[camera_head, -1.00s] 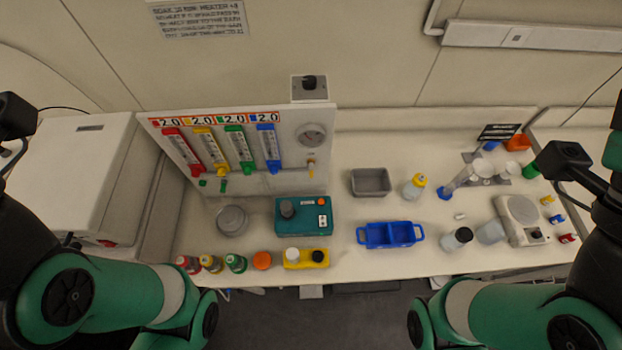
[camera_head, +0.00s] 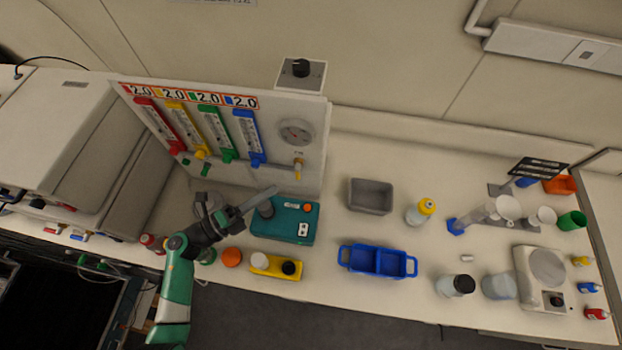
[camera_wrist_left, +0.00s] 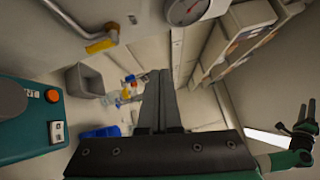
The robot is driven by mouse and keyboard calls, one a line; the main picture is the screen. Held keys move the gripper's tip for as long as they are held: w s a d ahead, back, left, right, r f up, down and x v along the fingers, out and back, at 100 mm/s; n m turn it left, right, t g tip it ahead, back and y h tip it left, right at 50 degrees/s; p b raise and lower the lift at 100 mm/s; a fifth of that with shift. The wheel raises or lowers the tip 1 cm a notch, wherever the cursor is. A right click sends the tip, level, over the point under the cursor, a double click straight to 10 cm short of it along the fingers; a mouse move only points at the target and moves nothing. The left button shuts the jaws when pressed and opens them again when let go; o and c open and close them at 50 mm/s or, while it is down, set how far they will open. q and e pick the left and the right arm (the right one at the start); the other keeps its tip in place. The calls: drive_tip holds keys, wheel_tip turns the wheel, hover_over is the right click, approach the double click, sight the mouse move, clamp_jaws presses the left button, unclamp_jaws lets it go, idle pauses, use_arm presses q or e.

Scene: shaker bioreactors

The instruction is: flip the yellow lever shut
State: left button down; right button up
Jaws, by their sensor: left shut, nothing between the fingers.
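The yellow lever (camera_head: 298,170) is on the white gauge panel (camera_head: 312,175), below the round gauge (camera_head: 297,132). It hangs downward in the head view. In the wrist view the yellow lever (camera_wrist_left: 101,46) shows at the upper left by a metal pipe. My left gripper (camera_head: 274,190) is shut and empty, above the teal device, lower and to the left of the lever and apart from it. Its fingers (camera_wrist_left: 160,75) point forward in the wrist view. My right gripper (camera_wrist_left: 303,120) seems to show at the wrist view's right edge; its jaw state is unclear.
The teal device (camera_head: 290,225) stands under my left gripper. A grey bin (camera_head: 370,196), a blue tray (camera_head: 377,261) and a yellow-capped bottle (camera_head: 418,212) stand to the right. Coloured flow meters (camera_head: 249,137) line the panel's left. Bench between panel and grey bin is clear.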

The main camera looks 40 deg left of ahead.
use_arm(q)
drive_tip(key=s+a+f+n+y, duration=0.1)
drive_tip(key=s+f+n+y, duration=0.1)
drive_tip(key=f, duration=0.2)
drive_tip(key=s+a+f+n+y+b, duration=0.1)
drive_tip(key=s+f+n+y, duration=0.1)
drive_tip(key=f, duration=0.3)
drive_tip(key=shift+s+a+n+b, duration=0.3)
drive_tip(key=shift+s+a+n, duration=0.1)
drive_tip(key=shift+s, duration=0.45)
use_arm(e)
drive_tip(key=shift+d+f+h, duration=0.15)
drive_tip(key=shift+f, duration=0.45)
drive_tip(key=shift+d+f+h, duration=0.15)
drive_tip(key=shift+f, duration=0.45)
use_arm(q)
approach(298, 172)
drive_tip(key=w+f, duration=0.3)
drive_tip(key=w, duration=0.3)
drive_tip(key=shift+w+d+b, duration=0.15)
drive_tip(key=shift+w+b, duration=0.1)
drive_tip(key=shift+b, duration=0.1)
use_arm(e)
drive_tip(key=shift+f, duration=0.35)
drive_tip(key=shift+w+f, duration=0.1)
